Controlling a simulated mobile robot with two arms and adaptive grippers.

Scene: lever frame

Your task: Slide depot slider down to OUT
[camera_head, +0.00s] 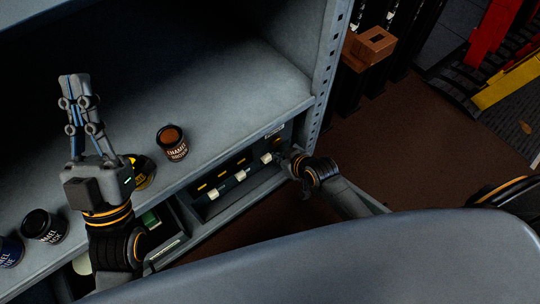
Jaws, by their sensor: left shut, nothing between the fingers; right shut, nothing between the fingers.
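A dark lever frame panel (233,191) is set below the shelf edge. It carries a row of small white slider handles (241,175) with yellow marks above them. The lettering is too small to read, so I cannot tell which is the depot slider or where OUT is. My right gripper (284,156) is shut at the panel's right end, close beside the rightmost white handle (267,158). I cannot tell whether it touches that handle, and it hides part of the panel there. My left gripper (75,84) is shut and empty, pointing up above the shelf, far left of the panel.
A brown paint can (173,144), a yellow can (145,170) and a black can (42,226) stand on the grey shelf (225,107). My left arm partly hides the yellow can. Brown floor (430,140) lies open at right, with a brown box (374,43) behind.

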